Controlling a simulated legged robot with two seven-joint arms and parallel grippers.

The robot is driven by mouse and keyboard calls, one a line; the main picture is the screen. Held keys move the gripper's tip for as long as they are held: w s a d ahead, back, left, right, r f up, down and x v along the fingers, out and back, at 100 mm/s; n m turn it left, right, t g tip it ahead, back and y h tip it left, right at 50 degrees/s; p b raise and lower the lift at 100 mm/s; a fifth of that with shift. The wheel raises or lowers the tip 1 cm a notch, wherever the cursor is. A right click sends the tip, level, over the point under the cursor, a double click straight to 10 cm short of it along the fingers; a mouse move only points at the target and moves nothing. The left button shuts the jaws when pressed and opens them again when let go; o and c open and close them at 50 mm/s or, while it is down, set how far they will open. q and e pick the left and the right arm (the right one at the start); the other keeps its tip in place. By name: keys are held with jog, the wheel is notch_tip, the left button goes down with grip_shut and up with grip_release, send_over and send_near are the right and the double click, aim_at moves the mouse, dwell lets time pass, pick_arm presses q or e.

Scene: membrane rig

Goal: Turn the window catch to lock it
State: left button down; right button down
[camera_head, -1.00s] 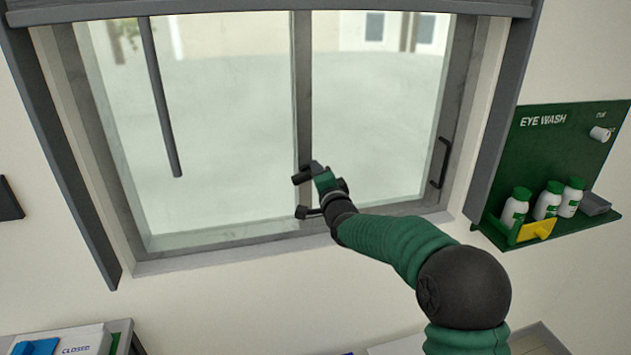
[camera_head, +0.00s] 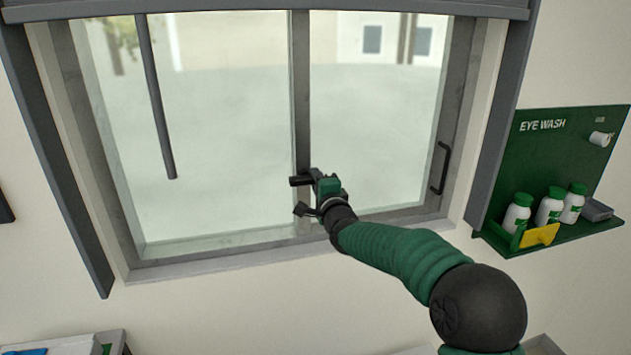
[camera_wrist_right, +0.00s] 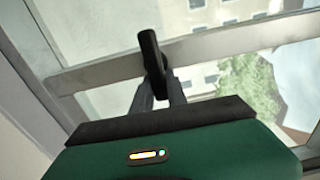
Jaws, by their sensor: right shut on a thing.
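The window catch is a dark lever (camera_head: 299,181) on the middle upright of the window in the head view. In the right wrist view the catch (camera_wrist_right: 151,52) is a black rounded bar standing across the grey frame. My right gripper (camera_head: 316,181) is at the catch, its arm coming up from the lower right. In the right wrist view the fingers (camera_wrist_right: 160,84) are closed together on the lever's near end. The gripper hides part of the catch's base in the head view. My left gripper is not in view.
The grey window frame (camera_head: 230,249) surrounds the glass. A dark rod (camera_head: 158,105) hangs at the left pane, and a handle (camera_head: 442,168) is on the right side. A green eye wash shelf (camera_head: 560,160) with bottles is on the wall at right.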

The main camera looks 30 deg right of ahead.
jog(key=shift+f, duration=0.4)
jog(key=c, duration=1.3)
grip_release()
jog(key=shift+c, duration=0.2)
jog(key=shift+d+r, duration=0.15)
jog(key=shift+s, duration=0.15)
jog(key=shift+s, duration=0.35)
jog(key=b+v, duration=0.2)
jog(key=v, duration=1.4)
jog(key=shift+w, duration=0.1)
